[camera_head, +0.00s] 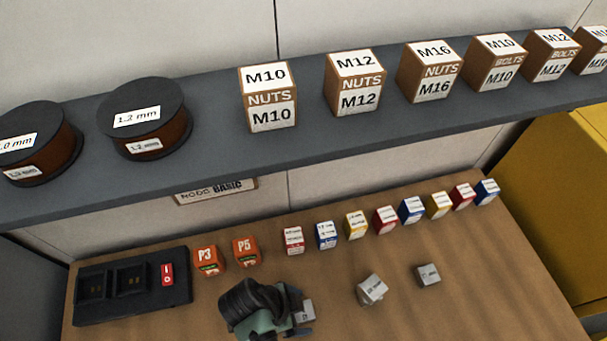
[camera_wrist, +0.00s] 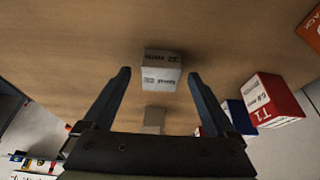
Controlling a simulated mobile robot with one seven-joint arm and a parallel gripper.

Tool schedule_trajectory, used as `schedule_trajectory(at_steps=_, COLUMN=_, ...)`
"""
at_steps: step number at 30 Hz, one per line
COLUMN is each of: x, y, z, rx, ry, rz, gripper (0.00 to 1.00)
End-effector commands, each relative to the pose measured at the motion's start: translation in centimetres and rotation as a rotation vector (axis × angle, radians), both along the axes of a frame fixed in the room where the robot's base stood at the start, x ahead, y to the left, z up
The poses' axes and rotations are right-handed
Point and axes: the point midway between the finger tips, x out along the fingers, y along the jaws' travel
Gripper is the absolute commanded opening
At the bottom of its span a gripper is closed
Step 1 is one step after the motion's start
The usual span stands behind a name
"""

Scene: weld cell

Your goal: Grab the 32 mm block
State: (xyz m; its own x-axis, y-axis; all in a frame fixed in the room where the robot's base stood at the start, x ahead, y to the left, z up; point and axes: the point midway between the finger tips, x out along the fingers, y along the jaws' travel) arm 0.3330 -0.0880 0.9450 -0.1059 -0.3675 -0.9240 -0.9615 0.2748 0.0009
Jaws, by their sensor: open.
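The 32 mm block (camera_wrist: 162,66) is a small pale grey block in the wrist view; its printed label appears upside down. It sits on the wooden bench top, between and slightly beyond the two fingertips of my gripper (camera_wrist: 160,77). The fingers are apart, with a visible gap on each side of the block. In the head view my gripper (camera_head: 298,318) is low over the front of the bench, beside a grey block (camera_head: 306,312) that it partly hides. That block appears to be the same one, but its label is unreadable there.
Two other grey blocks, one tilted-looking (camera_head: 371,289) and one smaller (camera_head: 428,274), stand to the right. Behind are orange P3 (camera_head: 207,261) and P5 (camera_head: 246,251) boxes and a row of coloured boxes. A dark shelf (camera_head: 205,120) with nut and bolt boxes overhangs the back.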

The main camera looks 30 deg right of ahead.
Motion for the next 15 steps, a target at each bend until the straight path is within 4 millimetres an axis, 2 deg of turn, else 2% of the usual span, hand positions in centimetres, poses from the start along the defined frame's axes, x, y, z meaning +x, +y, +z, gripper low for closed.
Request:
schedule_trajectory(at_steps=10, x=-0.08, y=-0.26, z=-0.63, rx=0.001, ry=-0.002, rz=-0.001, gripper=0.89)
schedule_trajectory(at_steps=15, x=-0.07, y=-0.26, z=-0.62, rx=0.000, ry=-0.001, rz=-0.001, gripper=0.59)
